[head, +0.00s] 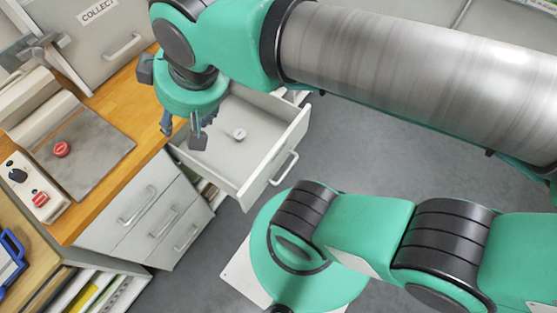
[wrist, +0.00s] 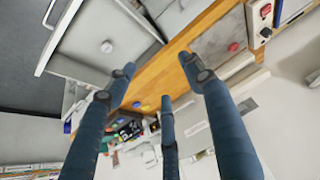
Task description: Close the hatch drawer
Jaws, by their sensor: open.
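A light grey drawer (head: 262,133) is pulled well out from under the wooden counter, with its bar handle (head: 284,168) on the front panel facing right. I take it for the hatch drawer; no label on it is readable. A small round whitish object (head: 239,134) lies inside. The drawer also shows in the wrist view (wrist: 85,62), its handle (wrist: 48,14) at the upper left. My gripper (head: 183,134) is open and empty, over the drawer's inner end by the counter edge, apart from the handle. Its fingers also show in the wrist view (wrist: 158,76).
The wooden counter (head: 125,97) bears a grey plate with a red button (head: 61,149) and a control box (head: 37,192). A grey panel marked COLLECT (head: 98,12) stands behind. Closed drawers (head: 150,225) are at lower left. Floor (head: 350,140) right of the open drawer is clear.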

